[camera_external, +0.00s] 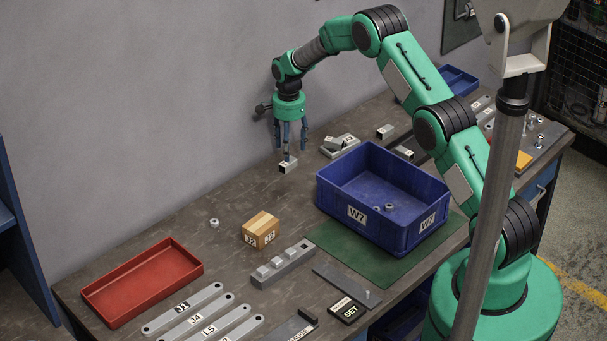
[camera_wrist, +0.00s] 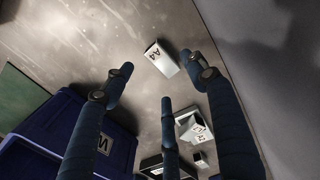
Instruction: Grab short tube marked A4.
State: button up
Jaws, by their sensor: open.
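The short tube marked A4 (camera_wrist: 161,58) is a small light-grey block-like piece with a dark label. It lies on the bench top in the wrist view, just ahead of my fingertips and between the outer two. It also shows in the external view (camera_external: 287,165), under my gripper (camera_external: 292,150). My gripper points down with its fingers spread; it is open and empty. In the wrist view the fingers (camera_wrist: 165,85) appear around the near side of the tube, and I cannot tell whether any touches it.
A blue crate marked W7 (camera_external: 330,192) stands on a green mat (camera_external: 335,243) to the right. More grey tubes (camera_external: 340,145) lie just right of my gripper. A wall runs close behind. A cardboard box (camera_external: 261,230) and red tray (camera_external: 142,285) are nearer. The bench left of the tube is clear.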

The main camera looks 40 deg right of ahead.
aim_at(290, 163)
jog(key=shift+f, duration=0.5)
jog(key=shift+f, duration=0.1)
jog(key=shift+a+f, duration=0.1)
jog(key=shift+f, duration=2.4)
jog(key=c, duration=1.3)
